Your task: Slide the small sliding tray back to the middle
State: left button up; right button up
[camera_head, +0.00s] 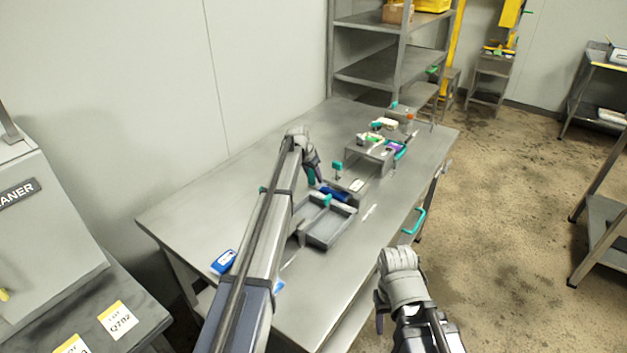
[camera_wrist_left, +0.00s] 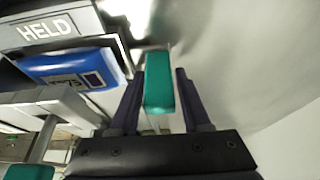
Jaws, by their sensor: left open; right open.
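A grey open tray (camera_head: 322,232) sits on the steel table, with a teal piece (camera_head: 328,199) at its far edge. My left gripper (camera_head: 313,172) is low over the table beyond it. In the left wrist view a teal handle (camera_wrist_left: 160,92) stands between the two open fingers of the left gripper (camera_wrist_left: 160,72); the handle's base is hidden. Beside it are a HELD label (camera_wrist_left: 48,29) and a blue packet (camera_wrist_left: 70,69). The blue packet also shows in the head view (camera_head: 337,193). My right gripper (camera_head: 380,322) hangs beside the table's right edge, its fingertips mostly hidden.
A teal knob on a post (camera_head: 337,166) stands just right of my left gripper. A raised grey stand (camera_head: 372,150) with small items is further back. The table's left part (camera_head: 200,205) is bare.

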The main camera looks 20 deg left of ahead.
pick_arm(q)
grip_shut()
dwell(0.3)
dwell(1.1)
